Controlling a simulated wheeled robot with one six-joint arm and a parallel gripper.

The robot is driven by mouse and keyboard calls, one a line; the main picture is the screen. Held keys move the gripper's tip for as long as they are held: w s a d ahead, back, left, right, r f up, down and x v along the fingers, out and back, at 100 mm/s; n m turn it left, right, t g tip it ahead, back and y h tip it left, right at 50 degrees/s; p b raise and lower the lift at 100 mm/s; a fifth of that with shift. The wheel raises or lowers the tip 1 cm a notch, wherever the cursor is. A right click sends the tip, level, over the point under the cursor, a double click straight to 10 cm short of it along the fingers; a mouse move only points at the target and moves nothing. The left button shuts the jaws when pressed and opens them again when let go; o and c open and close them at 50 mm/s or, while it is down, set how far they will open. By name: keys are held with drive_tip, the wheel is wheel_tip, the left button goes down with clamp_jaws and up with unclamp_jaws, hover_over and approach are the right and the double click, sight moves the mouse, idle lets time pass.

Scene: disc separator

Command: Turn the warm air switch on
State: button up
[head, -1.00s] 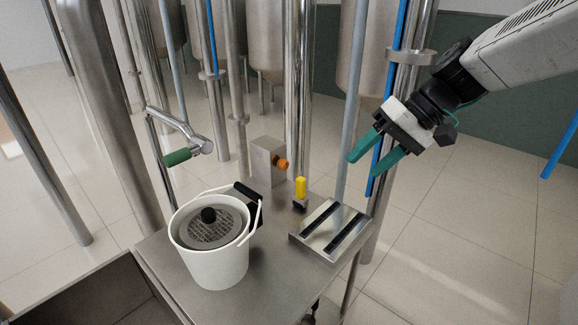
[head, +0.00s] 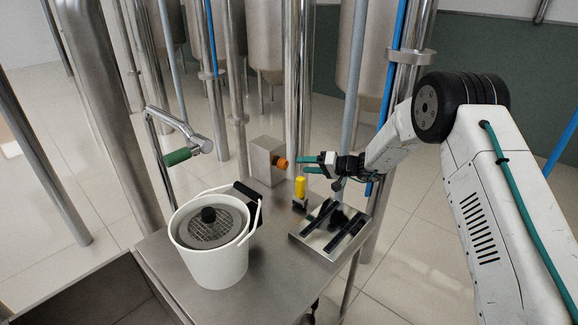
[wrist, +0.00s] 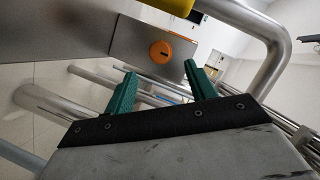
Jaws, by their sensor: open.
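An orange round knob (head: 281,163) sits on the side of a grey metal box (head: 264,160) at the back of the steel table. In the wrist view the orange knob (wrist: 161,52) shows face-on with a small dark mark, ahead of my fingers and between their lines. My gripper (head: 306,165) is just right of the knob at about its height, its green fingers pointing left at it. In the wrist view my gripper (wrist: 158,80) is open, with nothing between the fingers. A gap seems to remain between fingertips and knob.
A yellow-topped part (head: 300,187) stands just below my gripper. A metal plate with dark slots (head: 310,238) lies on the table's right. Steel pipes stand behind.

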sight(287, 165)
drive_tip(key=x, duration=0.7)
drive_tip(key=shift+a+f, duration=0.1)
drive_tip(key=shift+a, duration=0.1)
drive_tip(key=c, duration=1)
